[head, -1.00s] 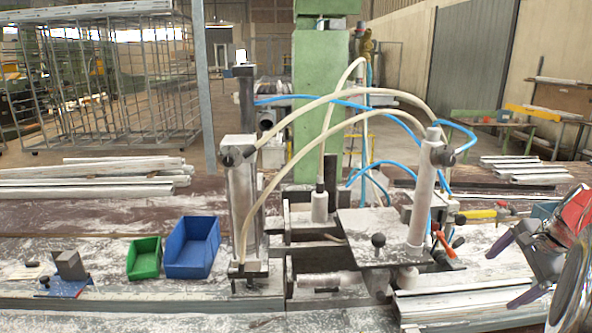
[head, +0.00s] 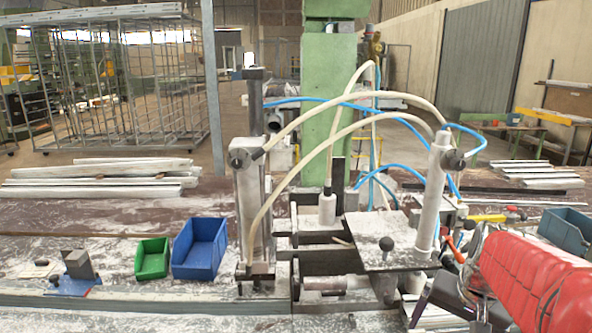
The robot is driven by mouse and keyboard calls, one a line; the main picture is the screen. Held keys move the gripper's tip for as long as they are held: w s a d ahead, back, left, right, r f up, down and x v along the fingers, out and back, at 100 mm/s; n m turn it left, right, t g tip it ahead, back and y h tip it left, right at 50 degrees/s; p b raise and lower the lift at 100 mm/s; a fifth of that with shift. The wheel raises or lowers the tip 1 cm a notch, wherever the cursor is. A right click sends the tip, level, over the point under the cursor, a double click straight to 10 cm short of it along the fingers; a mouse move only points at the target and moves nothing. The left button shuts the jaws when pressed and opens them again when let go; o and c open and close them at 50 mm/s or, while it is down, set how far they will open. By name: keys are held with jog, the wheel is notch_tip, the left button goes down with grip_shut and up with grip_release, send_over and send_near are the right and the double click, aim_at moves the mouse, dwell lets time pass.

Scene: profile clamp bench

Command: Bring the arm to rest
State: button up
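My gripper (head: 448,318) is at the lower right of the head view, beside the clamp bench and over the pale profiles. Its dark fingers stand apart with nothing visible between them. The fingertips are partly cut off by the bottom edge. My red arm link fills the lower right corner. The clamp fixture (head: 385,240), with its dusty plate, stands just left of my gripper.
A green bin (head: 152,259) and a blue bin (head: 200,247) stand left of the clamp column (head: 249,215). A grey-blue bin (head: 566,230) is behind my arm at right. Pale profiles (head: 100,172) lie at back left. Hoses arch over the fixture.

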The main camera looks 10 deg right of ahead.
jog(key=s+a+r+n+t, duration=0.1)
jog(key=s+a+n, duration=0.2)
jog(key=a, duration=0.7)
jog(key=s+a+r+n+t, duration=0.1)
jog(key=s+a+n, duration=0.3)
jog(key=a, duration=0.6)
jog(key=shift+s+a+r+n+t+y, duration=0.15)
jog(key=shift+a+r+n+t+y, duration=0.2)
jog(key=shift+n, duration=0.55)
jog(key=shift+c, duration=0.3)
